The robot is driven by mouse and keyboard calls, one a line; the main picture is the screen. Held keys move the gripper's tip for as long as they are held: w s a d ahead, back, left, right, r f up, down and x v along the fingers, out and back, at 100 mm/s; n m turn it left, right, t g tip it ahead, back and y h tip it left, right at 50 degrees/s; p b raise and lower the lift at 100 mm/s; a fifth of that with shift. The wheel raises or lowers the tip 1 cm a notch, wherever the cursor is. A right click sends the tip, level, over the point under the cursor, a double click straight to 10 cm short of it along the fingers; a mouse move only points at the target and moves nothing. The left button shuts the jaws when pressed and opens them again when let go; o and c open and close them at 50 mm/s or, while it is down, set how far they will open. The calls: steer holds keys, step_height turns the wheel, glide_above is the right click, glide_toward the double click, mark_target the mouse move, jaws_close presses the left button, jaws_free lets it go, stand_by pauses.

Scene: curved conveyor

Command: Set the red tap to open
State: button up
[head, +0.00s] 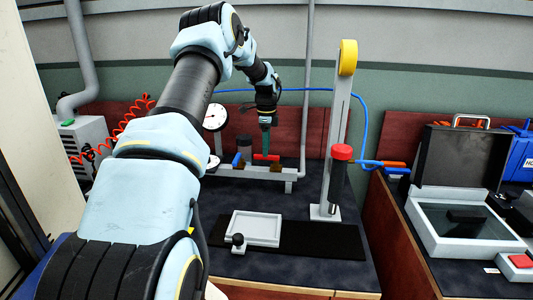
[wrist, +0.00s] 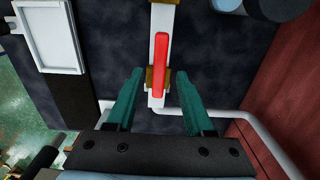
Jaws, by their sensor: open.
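The red tap (head: 266,157) has a long red handle and a brass body on a pale horizontal pipe (head: 225,172) at the back of the bench. In the wrist view the red handle (wrist: 161,60) lies along the white pipe (wrist: 162,18), over the brass body (wrist: 149,80). My gripper (head: 265,148) points down at the tap from above. In the wrist view its teal fingers (wrist: 160,74) are open, one on each side of the handle's near end, with gaps on both sides. How far the fingertips are above the handle is hard to tell.
A blue-handled tap (head: 237,159) is left of the red one on the same pipe. A round gauge (head: 215,117) stands behind. A grey post with a yellow top (head: 347,58) and a red-capped cylinder (head: 340,172) stand right. A white tray (head: 254,228) lies in front.

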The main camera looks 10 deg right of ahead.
step_height(320, 180, up, 9)
steer(key=b, duration=0.1)
steer(key=shift+f, duration=0.15)
steer(key=s+a+f+n, duration=0.1)
steer(key=s+a+n, duration=0.4)
steer(key=s, duration=0.6)
steer(key=s+a+f+n+t, duration=0.1)
steer(key=s+a+f+n, duration=0.1)
steer(key=s+a+n, duration=0.4)
steer(key=s+a+f+n, duration=0.1)
steer(key=s+a+n, duration=0.5)
steer(key=s, duration=1.1)
steer(key=n, duration=0.2)
steer(key=shift+a+f+n+t, duration=0.2)
steer(key=shift+f+n+t, duration=0.1)
steer(key=shift+f+n, duration=0.1)
